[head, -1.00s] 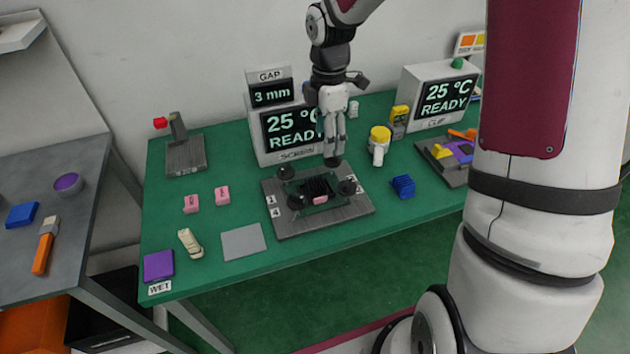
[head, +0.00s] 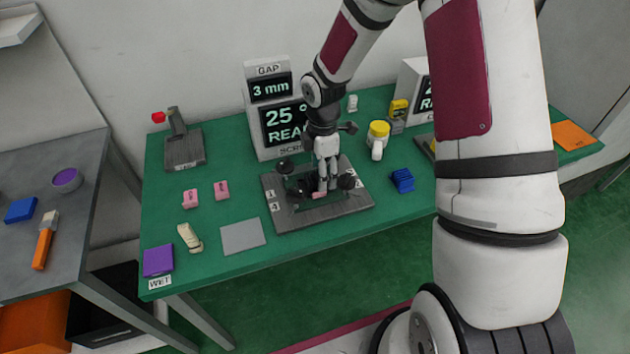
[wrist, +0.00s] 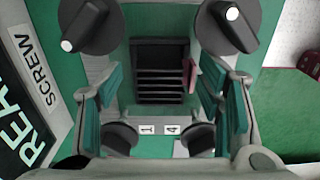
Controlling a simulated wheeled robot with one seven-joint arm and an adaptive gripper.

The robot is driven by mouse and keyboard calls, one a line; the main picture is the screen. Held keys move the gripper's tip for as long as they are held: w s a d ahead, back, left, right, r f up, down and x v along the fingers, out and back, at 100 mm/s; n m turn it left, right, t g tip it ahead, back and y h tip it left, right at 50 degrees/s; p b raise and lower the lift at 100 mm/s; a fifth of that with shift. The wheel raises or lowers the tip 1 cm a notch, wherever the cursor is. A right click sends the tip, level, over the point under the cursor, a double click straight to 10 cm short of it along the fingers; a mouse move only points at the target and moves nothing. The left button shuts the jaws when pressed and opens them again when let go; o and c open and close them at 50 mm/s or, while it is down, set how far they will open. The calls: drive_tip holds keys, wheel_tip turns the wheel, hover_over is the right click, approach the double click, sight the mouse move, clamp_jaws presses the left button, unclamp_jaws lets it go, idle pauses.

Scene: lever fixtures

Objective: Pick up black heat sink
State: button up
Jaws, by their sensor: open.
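The black heat sink (wrist: 160,72) shows in the wrist view as a dark finned block in the middle of the grey fixture plate. In the head view my gripper mostly hides it. My gripper (head: 323,190) points down over the plate (head: 345,207), low among the dark knobs. Its open fingers (wrist: 162,110) stand to the left and right of the heat sink's line in the wrist view, with nothing held between them. A pink piece (wrist: 189,75) is at the heat sink's right side.
Dark knobs (head: 347,181) rise at the plate's corners, close to my fingers. The screen box (head: 283,128) stands behind the plate. A blue block (head: 402,180) and a yellow-topped bottle (head: 378,138) are to the right. A grey pad (head: 243,237) and pink blocks (head: 222,190) lie left.

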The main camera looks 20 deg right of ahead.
drive_tip(key=shift+f, duration=0.35)
drive_tip(key=shift+c, duration=0.6)
drive_tip(key=c, duration=1.1)
drive_tip(key=shift+r, duration=0.15)
drive_tip(key=shift+c, duration=0.2)
